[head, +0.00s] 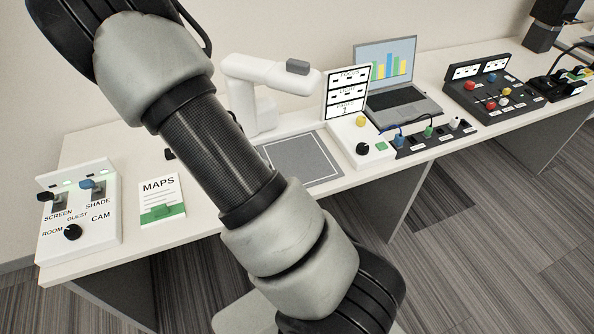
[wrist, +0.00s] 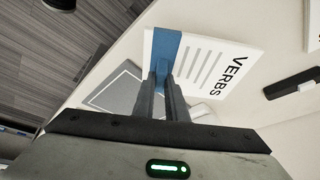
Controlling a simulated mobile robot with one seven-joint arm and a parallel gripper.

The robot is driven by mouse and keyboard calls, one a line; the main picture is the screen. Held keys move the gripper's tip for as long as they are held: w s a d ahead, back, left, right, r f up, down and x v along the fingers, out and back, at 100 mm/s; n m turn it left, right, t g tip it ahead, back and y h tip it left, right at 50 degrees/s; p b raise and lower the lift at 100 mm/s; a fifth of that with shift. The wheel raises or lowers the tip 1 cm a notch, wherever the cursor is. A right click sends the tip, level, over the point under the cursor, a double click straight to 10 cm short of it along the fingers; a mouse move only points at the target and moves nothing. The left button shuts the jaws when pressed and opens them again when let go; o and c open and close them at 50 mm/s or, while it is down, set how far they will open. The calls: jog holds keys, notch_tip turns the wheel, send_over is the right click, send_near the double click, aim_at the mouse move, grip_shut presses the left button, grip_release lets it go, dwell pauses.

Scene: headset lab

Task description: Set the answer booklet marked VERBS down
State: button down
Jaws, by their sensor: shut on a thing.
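The VERBS answer booklet (wrist: 208,62) is white with a blue band along one edge and shows in the wrist view just beyond my fingertips. My gripper (wrist: 165,78) is shut on it at the blue band. The booklet appears above the pale tabletop; I cannot tell whether it touches anything. In the head view my arm crosses the middle, and neither the gripper nor this booklet shows. A grey pad (head: 300,160) with a pale outline lies on the table under a white overhead camera (head: 262,80). The pad also shows beside the booklet in the wrist view (wrist: 112,92).
A MAPS booklet (head: 161,199) with a green band lies on the table, left of my arm. A white switch panel (head: 80,218) stands at the far left. A white control box (head: 357,140), a laptop (head: 400,103) and a black console (head: 492,92) stand to the right.

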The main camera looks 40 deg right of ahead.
jog(key=shift+w+f+m+g+b, duration=0.1)
jog(key=shift+w+m+g+b, duration=0.55)
jog(key=shift+m, duration=0.55)
jog(key=shift+w+r+m+g+h+b, duration=0.25)
jog(key=shift+w+m+h+b, duration=0.15)
jog(key=shift+m, duration=0.6)
jog(key=m, duration=0.1)
jog(key=a+r+m+g+b, duration=0.1)
jog(key=m, duration=0.1)
jog(key=shift+w+a+r+g+b, duration=0.15)
jog(key=shift+w+r+g+b, duration=0.05)
jog(key=shift+w+g+b, duration=0.15)
jog(key=shift+s+d+r+m, duration=0.1)
jog(key=shift+s+d+m, duration=0.05)
jog(key=shift+d+m, duration=0.15)
jog(key=b, duration=0.1)
send_near(311, 170)
jog(key=shift+s+d, duration=0.15)
jog(key=shift+d, duration=0.8)
jog(key=shift+f+b, duration=0.45)
jog(key=shift+f, duration=1.3)
jog(key=c, duration=1.8)
grip_release()
jog(key=shift+f, duration=0.1)
jog(key=shift+o, duration=0.2)
